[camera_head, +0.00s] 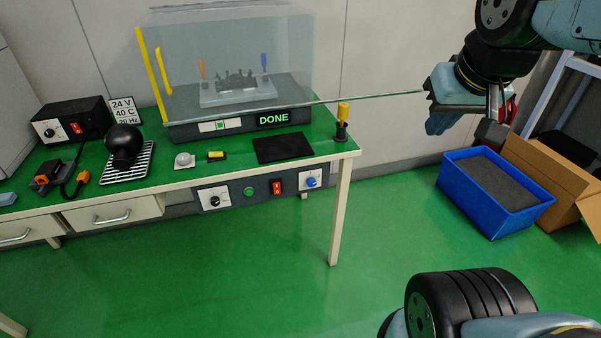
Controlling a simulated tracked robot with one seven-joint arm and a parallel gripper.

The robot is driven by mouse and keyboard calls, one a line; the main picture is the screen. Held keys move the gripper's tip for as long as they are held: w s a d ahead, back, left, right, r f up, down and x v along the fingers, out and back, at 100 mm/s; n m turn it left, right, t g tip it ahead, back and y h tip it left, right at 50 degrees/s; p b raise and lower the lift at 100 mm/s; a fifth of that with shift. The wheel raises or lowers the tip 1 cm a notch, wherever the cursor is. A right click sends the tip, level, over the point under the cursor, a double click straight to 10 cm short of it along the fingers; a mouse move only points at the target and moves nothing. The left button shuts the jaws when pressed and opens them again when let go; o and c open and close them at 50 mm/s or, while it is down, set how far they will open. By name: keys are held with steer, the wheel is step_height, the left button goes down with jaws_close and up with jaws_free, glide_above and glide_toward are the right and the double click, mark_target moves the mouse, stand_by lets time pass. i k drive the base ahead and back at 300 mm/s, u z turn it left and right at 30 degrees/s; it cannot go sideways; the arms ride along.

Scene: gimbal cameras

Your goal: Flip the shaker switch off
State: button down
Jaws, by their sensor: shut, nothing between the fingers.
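The shaker (182,132) stands on the green bench under a clear enclosure (240,40) and its display reads DONE. A fixture (237,90) sits inside. A red rocker switch (277,187) is on the panel under the bench's front edge. Another red switch (75,128) is on the black box at the left. Labels are too small to tell which switch belongs to the shaker, and the rocker positions are unclear. My gripper (488,133) is in the air at the upper right, shut and empty, well right of the bench and apart from every switch.
A blue bin (470,207) and cardboard box (553,178) are on the floor. The floor before the bench is clear.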

mark_target(276, 185)
steer(key=z, duration=0.1)
steer(key=k, duration=1)
steer(key=u, duration=0.65)
steer(key=i, duration=1)
steer(key=z, duration=0.05)
